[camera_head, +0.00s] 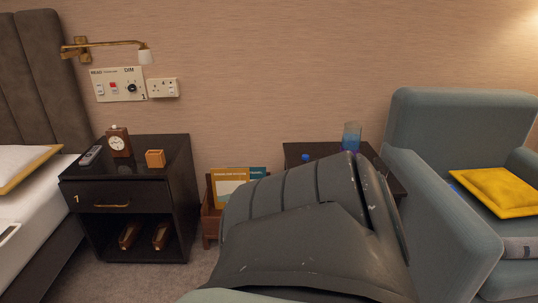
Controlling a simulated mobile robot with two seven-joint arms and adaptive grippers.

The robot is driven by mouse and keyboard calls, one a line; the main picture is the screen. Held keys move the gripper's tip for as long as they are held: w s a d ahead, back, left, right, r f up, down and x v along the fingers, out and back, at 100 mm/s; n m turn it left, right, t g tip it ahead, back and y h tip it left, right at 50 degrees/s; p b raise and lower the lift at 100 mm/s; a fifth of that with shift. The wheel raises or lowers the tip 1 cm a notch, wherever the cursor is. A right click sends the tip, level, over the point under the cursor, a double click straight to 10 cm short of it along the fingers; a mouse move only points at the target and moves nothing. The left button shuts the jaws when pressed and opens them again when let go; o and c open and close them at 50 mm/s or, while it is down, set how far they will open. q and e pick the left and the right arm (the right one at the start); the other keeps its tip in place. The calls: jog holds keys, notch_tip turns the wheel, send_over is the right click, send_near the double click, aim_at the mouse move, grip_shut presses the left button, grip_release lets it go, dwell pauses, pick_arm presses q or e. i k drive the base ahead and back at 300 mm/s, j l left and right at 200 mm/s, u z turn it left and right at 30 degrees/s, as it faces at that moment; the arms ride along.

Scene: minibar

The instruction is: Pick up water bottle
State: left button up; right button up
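No whole water bottle is plain to see in the head view. A small blue cap-like thing (306,157) shows at the dark side table on the right; the rest of it is hidden, so I cannot tell whether it is the bottle. A blue, clear-topped glass-like container (351,137) stands on the same dark side table (296,148). A large dark grey ribbed shape in the foreground covers most of that table. Neither of my grippers shows in this view.
A dark nightstand (182,155) holds a clock (119,142), a remote (91,155) and an orange box (155,159). A wooden rack (211,220) with booklets stands between the tables. A blue-grey armchair (440,120) with a yellow cushion (497,191) is right; a bed (40,210) is left.

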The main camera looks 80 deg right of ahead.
aim_at(351, 147)
jog(key=k+z, duration=0.1)
jog(key=z, duration=3)
